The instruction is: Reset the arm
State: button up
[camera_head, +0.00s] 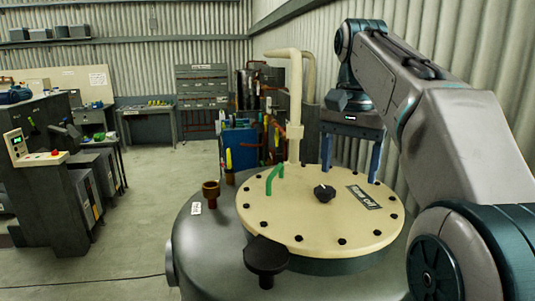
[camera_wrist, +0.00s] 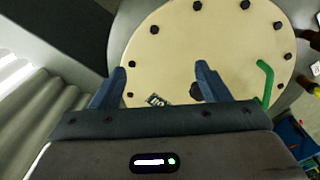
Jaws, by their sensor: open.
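My gripper (camera_head: 350,158) hangs above the far right part of a round cream lid (camera_head: 322,235), its two blue fingers apart and pointing down with nothing between them. In the wrist view my gripper (camera_wrist: 160,85) is also open and empty, with the lid (camera_wrist: 180,50) beyond it. My arm reaches in from the right side of the head view. The lid has bolts around its rim, a black knob (camera_head: 324,192), a green handle (camera_head: 275,177) and a dark label plate (camera_head: 363,197). I cannot tell the exact height of the fingertips above the lid.
A black round part (camera_head: 266,257) and a brown cup-shaped fitting (camera_head: 211,192) stand at the vessel's edge. A corrugated wall (camera_head: 460,50) is close on the right. Open floor (camera_head: 165,185) lies to the left.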

jog(key=s+f+n+t+b, duration=0.1)
jog(key=s+f, duration=0.4)
jog(key=f, duration=0.5)
jog(key=s+f+n+t+b, duration=0.1)
jog(key=s+f+n, duration=0.2)
jog(key=s+f, duration=0.3)
jog(key=s+f+n+t+b, duration=0.1)
jog(key=s+f, duration=0.4)
jog(key=f, duration=0.8)
jog(key=shift+s+f+n+t+b, duration=0.15)
jog(key=shift+f+n+t+b, duration=0.2)
jog(key=shift+n, duration=0.45)
